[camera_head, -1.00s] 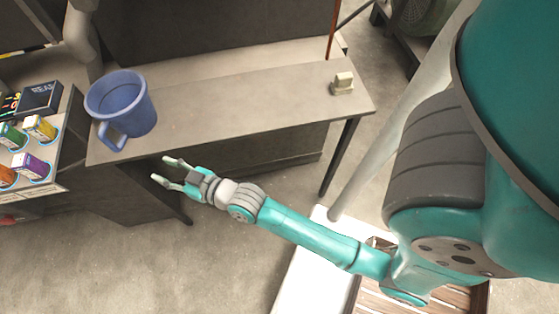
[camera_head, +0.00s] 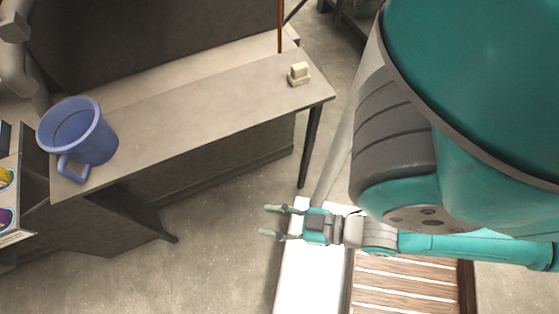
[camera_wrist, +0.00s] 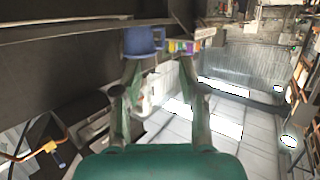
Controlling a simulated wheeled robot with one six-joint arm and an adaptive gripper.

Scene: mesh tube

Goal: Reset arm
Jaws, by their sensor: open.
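My gripper (camera_head: 272,222) is open and empty, with its two fingers apart and pointing left.
A small pale block-like object (camera_head: 298,74) sits at the bench's right end. A shelf with coloured boxes (camera_head: 10,215) is at the left edge; coloured boxes also show in the wrist view (camera_wrist: 182,47). Open concrete floor (camera_head: 190,275) lies in front of the bench.

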